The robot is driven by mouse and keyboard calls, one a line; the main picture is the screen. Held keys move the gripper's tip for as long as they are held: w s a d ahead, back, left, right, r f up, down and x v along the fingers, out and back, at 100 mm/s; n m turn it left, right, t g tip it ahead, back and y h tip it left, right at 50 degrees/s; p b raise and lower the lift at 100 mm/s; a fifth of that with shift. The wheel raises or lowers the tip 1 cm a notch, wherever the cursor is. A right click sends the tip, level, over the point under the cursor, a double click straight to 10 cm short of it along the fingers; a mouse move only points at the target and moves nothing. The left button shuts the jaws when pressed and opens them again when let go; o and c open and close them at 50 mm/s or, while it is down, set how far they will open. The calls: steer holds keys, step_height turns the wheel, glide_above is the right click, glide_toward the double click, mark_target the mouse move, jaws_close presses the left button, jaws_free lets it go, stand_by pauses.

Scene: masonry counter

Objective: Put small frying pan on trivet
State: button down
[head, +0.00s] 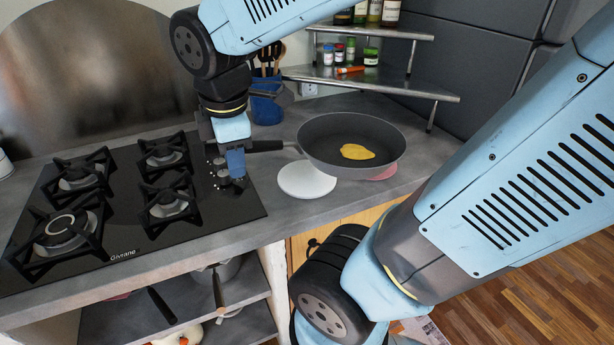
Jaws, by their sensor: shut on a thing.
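A dark grey frying pan (323,131) with a yellow, egg-like piece of food (357,152) in it is at the right part of the counter. Its handle (266,146) points left to my gripper (234,163), which is shut on the handle's end. The pan looks roughly level. A white round disc (306,181) lies below its front left side, and a pinkish flat piece (384,173) shows below its front right edge. I cannot tell which of these is the trivet. The pan overlaps both in the picture; whether it touches them is unclear.
A black gas hob (125,238) fills the left of the counter. A blue utensil holder (266,108) stands behind my gripper. A corner shelf (420,88) with jars and bottles is behind the pan. More cookware (225,268) sits on the shelf below.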

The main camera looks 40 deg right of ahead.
steer(key=shift+w+a+f, duration=0.25)
steer(key=shift+w+f, duration=1.95)
steer(key=shift+w, duration=0.05)
steer(key=shift+w+a+f, duration=0.2)
steer(key=shift+w+f, duration=2)
steer(key=shift+f, duration=0.05)
steer(key=shift+w+a+f, duration=0.25)
steer(key=shift+w+f, duration=1.95)
steer(key=shift+w, duration=0.05)
steer(key=c, duration=0.9)
jaws_free()
steer(key=shift+r, duration=0.1)
